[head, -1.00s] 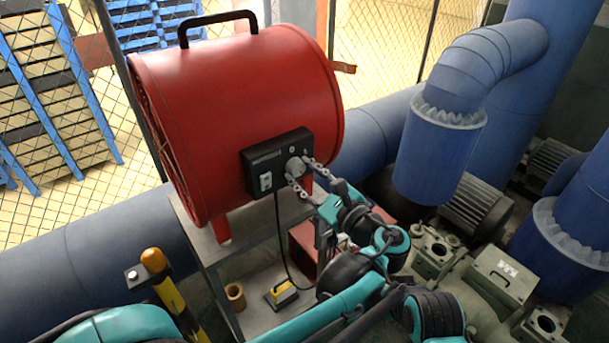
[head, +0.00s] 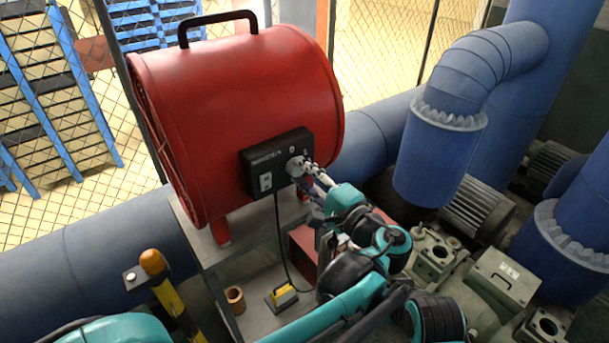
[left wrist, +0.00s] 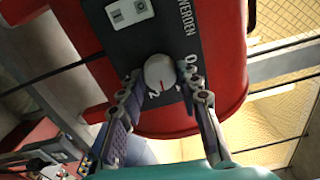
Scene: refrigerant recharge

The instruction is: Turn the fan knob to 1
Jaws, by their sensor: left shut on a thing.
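The red drum-shaped fan (head: 240,95) has a black control panel (head: 262,161) with a round grey knob (head: 294,166). In the left wrist view the knob (left wrist: 158,70) carries a red pointer mark toward the bottom of the picture. A 0 is printed at its right, and small digits below it are hard to read. My left gripper (head: 305,170) is shut on the knob, with one finger on each side of it in the left wrist view (left wrist: 160,77). My right gripper is not in view.
The fan stands on a grey metal stand (head: 204,249). A black cable (head: 279,230) hangs from the panel. A white rocker switch (left wrist: 129,11) sits beside the knob. Blue pipes (head: 440,150) and pump machinery (head: 500,275) stand at the right, and a yellow-black post (head: 172,300) at the lower left.

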